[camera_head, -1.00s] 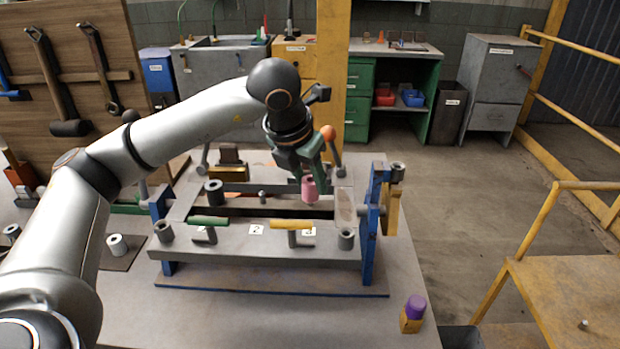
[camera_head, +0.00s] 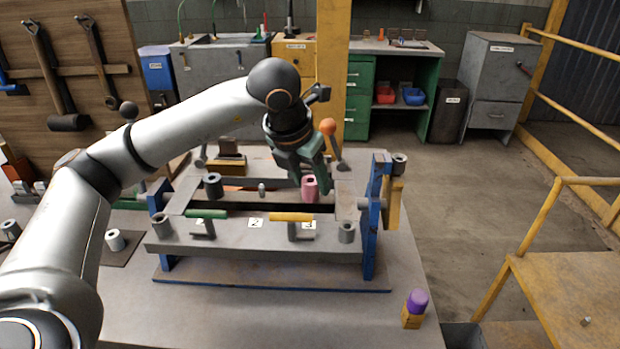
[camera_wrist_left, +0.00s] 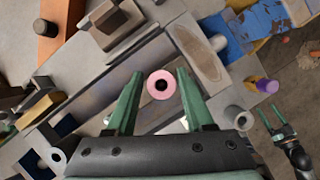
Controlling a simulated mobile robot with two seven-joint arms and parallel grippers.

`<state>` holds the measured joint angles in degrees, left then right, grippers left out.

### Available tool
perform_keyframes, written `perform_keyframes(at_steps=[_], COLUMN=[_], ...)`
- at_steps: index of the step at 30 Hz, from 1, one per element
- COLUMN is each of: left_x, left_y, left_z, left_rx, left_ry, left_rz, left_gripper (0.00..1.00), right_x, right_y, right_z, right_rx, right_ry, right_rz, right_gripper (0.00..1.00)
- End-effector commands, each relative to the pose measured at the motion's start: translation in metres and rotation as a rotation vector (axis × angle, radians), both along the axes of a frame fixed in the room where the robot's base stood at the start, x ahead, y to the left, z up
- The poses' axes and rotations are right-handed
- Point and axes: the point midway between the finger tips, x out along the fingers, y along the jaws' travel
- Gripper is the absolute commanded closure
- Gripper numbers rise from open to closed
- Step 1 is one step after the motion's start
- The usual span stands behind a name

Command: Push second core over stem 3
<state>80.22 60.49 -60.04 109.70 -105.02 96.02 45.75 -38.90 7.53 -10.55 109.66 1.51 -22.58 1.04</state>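A pink hollow core (camera_head: 310,189) stands upright at the right of the brick-mould frame (camera_head: 275,246), above the plate marked 3. It also shows end-on as a pink ring with a dark hole in the left wrist view (camera_wrist_left: 151,86). My left gripper (camera_wrist_left: 159,73) is open around it, with a small gap visible on each side. A dark grey hollow core (camera_head: 213,187) stands at the left, and a short bare stem (camera_head: 262,190) stands between the two cores. Any stem inside the pink core is hidden. My right gripper (camera_wrist_left: 276,113) appears open and empty in the left wrist view.
A green-handled clamp (camera_head: 206,215) and a yellow-handled one (camera_head: 291,217) lie along the frame's front. An orange-knobbed lever (camera_head: 328,127) rises beside my left gripper. A purple piece on a yellow block (camera_head: 415,305) stands at the table's front right corner.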

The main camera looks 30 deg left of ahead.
Motion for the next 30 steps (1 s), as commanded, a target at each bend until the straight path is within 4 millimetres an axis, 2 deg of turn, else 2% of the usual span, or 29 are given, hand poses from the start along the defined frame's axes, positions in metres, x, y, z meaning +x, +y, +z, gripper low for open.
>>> perform_keyframes(at_steps=[1,6,16,18,21,30], left_x=[0.0,0.0,0.0,0.0,-0.007,-0.034], left_y=[0.0,0.0,0.0,0.0,0.0,-0.002], left_z=[0.0,0.0,0.0,0.0,0.02,0.083], left_rx=[0.0,0.0,0.0,0.0,-0.001,-0.001], left_ry=[0.0,0.0,0.001,0.001,-0.006,-0.004], left_rz=[0.0,0.0,0.0,0.0,0.0,-0.002], left_gripper=[0.4,0.24,0.24,0.24,0.24,0.24], right_x=[0.0,0.0,-0.001,0.001,0.009,0.009], right_y=[0.0,0.0,0.001,0.006,0.013,0.011], right_z=[0.0,0.0,-0.001,0.003,0.013,0.014], right_rx=[0.0,0.0,0.0,0.005,0.017,0.013], right_ry=[0.0,0.0,0.006,0.014,-0.008,-0.01], right_rz=[0.0,0.0,0.002,0.012,0.023,0.02], right_gripper=[0.27,0.27,0.27,0.27,0.27,0.27])
